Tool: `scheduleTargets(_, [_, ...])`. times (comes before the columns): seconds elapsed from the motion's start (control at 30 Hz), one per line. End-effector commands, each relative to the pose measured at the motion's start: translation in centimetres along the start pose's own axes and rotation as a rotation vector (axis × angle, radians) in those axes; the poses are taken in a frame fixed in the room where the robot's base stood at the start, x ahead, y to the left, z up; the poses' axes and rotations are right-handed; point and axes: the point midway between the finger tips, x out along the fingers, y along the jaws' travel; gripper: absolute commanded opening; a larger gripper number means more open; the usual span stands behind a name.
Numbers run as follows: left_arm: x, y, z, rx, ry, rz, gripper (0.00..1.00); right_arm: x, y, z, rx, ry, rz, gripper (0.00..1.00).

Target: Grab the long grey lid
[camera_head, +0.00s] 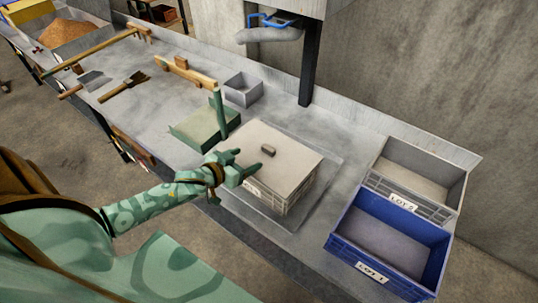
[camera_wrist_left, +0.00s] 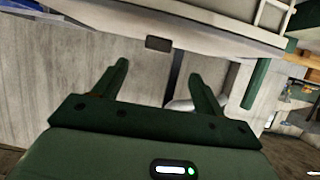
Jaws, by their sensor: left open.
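The grey lid (camera_head: 290,150) lies flat on top of a light grey crate (camera_head: 297,196) on the bench, with a small dark block handle (camera_head: 268,150) near its middle. My left gripper (camera_head: 246,163) is open and empty at the lid's near left side, its fingers pointing toward the handle. The left wrist view appears upside down. There the handle (camera_wrist_left: 158,43) shows beyond and between the two open fingers (camera_wrist_left: 158,75), apart from them. Whether the fingers touch the lid cannot be told. My right gripper is not in view.
A blue bin (camera_head: 350,258) and a grey bin (camera_head: 445,205) stand to the right. A green pan with an upright handle (camera_head: 195,130) and a small grey box (camera_head: 242,90) stand behind left. Tools lie farther left. A pipe (camera_head: 270,35) and dark post (camera_head: 309,75) rise behind.

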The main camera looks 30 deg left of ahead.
Motion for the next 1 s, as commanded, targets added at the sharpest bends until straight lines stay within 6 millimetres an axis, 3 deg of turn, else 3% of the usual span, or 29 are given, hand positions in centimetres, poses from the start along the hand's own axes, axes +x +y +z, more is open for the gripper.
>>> scheduleTargets(0.1, [2.7,0.0,0.2,0.0,0.0,-0.001,0.71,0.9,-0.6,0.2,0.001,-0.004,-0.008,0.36])
scheduleTargets(0.37, [5.1,0.1,0.1,0.002,0.0,0.0,0.71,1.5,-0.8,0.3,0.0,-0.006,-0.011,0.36])
scheduleTargets(0.6, [8.9,0.4,0.3,0.001,-0.001,-0.001,0.71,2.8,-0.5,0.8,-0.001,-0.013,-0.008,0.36])
scheduleTargets(0.9, [9.5,0.5,0.1,0.001,-0.001,0.0,0.71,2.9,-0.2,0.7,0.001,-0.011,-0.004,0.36])
scheduleTargets(1.0, [9.5,0.5,0.1,0.001,-0.001,0.0,0.46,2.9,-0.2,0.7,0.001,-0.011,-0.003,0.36])
